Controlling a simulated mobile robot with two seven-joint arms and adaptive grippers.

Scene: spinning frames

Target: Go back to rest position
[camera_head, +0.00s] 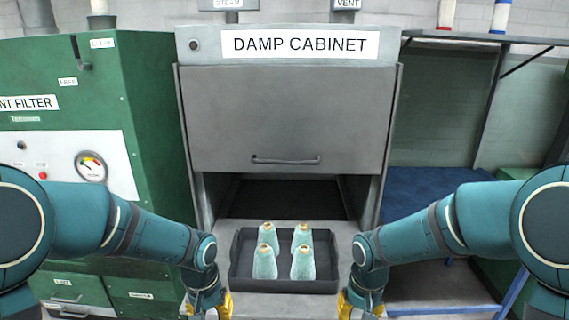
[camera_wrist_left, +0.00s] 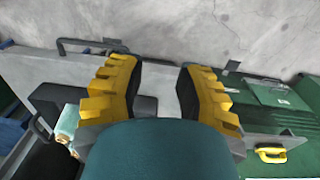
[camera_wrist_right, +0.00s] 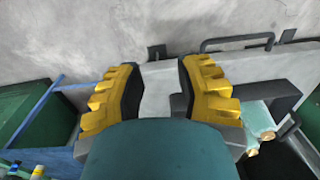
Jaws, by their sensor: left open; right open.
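My left gripper (camera_head: 208,304) is at the bottom of the head view, left of the black tray (camera_head: 284,287). My right gripper (camera_head: 360,304) is at the bottom, right of the tray. In the left wrist view the left gripper (camera_wrist_left: 158,85) has its yellow fingers spread with nothing between them. In the right wrist view the right gripper (camera_wrist_right: 155,85) is spread and empty too. Neither gripper appears to touch the tray. The tray holds several pale green yarn cones (camera_head: 303,262) standing upright, in front of the cabinet opening.
The damp cabinet (camera_head: 285,115) stands behind the tray, its grey door raised above a dark opening (camera_head: 275,199). A green filter machine (camera_head: 150,120) with a gauge stands at the left. A frame with a blue surface (camera_head: 425,190) stands at the right.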

